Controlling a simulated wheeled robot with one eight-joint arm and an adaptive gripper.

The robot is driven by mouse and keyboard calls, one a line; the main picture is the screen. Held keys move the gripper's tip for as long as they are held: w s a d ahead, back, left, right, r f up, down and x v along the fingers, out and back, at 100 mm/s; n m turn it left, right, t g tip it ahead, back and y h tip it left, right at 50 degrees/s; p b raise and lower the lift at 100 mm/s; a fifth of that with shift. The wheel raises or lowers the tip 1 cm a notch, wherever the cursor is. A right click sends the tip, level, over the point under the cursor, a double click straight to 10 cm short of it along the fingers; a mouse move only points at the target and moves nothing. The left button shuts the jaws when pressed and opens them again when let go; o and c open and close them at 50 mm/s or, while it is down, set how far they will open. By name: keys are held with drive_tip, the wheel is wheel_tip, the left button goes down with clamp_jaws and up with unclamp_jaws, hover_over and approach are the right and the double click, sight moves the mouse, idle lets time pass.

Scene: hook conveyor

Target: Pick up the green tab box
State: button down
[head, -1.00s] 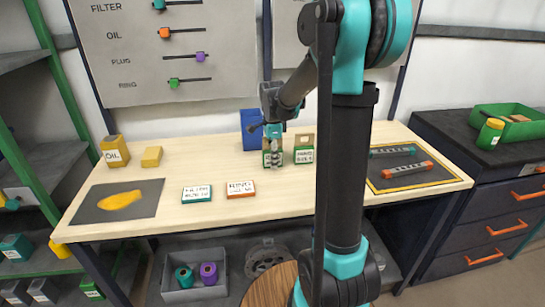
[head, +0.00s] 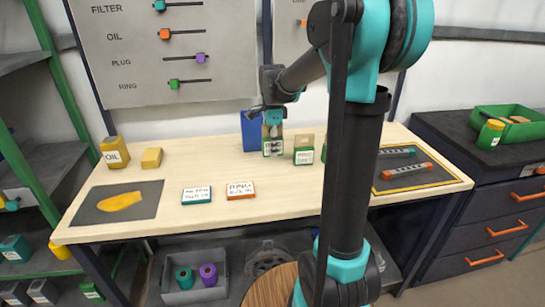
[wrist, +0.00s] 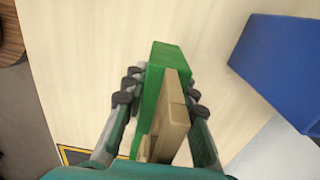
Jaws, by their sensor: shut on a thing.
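My gripper (head: 272,124) is shut on a green box with a tan panel (head: 273,147), gripping it from above. The box is upright and appears held a little above the table, in front of the blue bin. In the wrist view the green box (wrist: 160,90) sits between the two fingers of my gripper (wrist: 158,95). A second green-and-tan box (head: 304,152) with a white label stands on the table just to the right. A sliver of another green thing (head: 323,154) shows beside my arm, mostly hidden by it.
A blue bin (head: 250,130) stands close to the left of the held box; it also shows in the wrist view (wrist: 275,65). Two labelled flat boxes (head: 197,195) (head: 241,190) lie nearer the front. A dark mat (head: 400,182) lies at the right.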

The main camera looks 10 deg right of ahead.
wheel_tip(320, 180, up, 15)
drive_tip(key=shift+f, duration=0.2)
idle(0.5)
